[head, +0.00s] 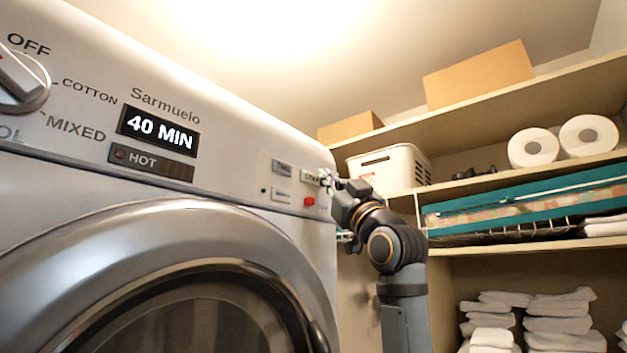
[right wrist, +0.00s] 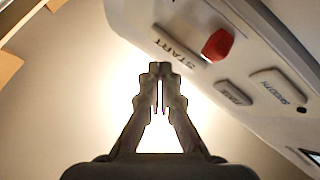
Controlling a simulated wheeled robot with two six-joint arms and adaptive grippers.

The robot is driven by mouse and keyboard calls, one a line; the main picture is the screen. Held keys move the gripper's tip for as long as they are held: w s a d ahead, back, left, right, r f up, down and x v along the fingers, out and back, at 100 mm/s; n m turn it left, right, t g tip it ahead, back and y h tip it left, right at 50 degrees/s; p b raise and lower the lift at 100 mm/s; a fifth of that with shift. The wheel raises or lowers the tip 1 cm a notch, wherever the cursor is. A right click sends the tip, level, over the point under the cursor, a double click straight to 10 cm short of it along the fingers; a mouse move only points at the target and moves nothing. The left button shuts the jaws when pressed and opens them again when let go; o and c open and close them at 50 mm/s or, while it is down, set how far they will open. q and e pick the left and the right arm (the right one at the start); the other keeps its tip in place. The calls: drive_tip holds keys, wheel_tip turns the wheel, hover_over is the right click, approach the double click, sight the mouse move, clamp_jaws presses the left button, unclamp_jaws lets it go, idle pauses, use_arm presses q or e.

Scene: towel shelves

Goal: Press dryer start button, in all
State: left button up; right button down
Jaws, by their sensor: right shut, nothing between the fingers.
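The dryer (head: 230,130) fills the left of the head view, its display (head: 158,130) reading "40 MIN" with "HOT" below. The start button (head: 311,178) is a grey bar at the right end of its panel, partly covered by my right gripper (head: 327,179). In the right wrist view the start button (right wrist: 180,45) shows its "START" label just above and right of my shut, empty right fingertips (right wrist: 160,70). I cannot tell whether they touch it. A red button (right wrist: 217,44) sits beside it. My left gripper is not in view.
Smaller panel buttons, including one marked "SMOOTH" (right wrist: 279,87), lie near the start button. My right arm rises between dryer and shelves.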

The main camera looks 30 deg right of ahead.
drive_tip(key=shift+w, duration=0.15)
idle(0.3)
drive_tip(key=shift+w+a+p, duration=0.15)
drive_tip(key=shift+w+p, duration=0.15)
drive_tip(key=shift+w+a+p, duration=0.2)
drive_tip(key=shift+w+p, duration=0.1)
drive_tip(key=shift+w, duration=0.1)
idle(0.7)
drive_tip(key=shift+s, duration=0.1)
drive_tip(key=shift+s+d+b, duration=0.35)
drive_tip(key=shift+s+d, duration=0.05)
drive_tip(key=shift+s, duration=0.3)
drive_tip(key=shift+s, duration=0.1)
drive_tip(key=s, duration=0.1)
drive_tip(key=s+d+b, duration=0.1)
drive_tip(key=s, duration=0.2)
drive_tip(key=shift+s+d+b, duration=0.25)
drive_tip(key=shift+d+b, duration=0.1)
drive_tip(key=shift+d, duration=0.05)
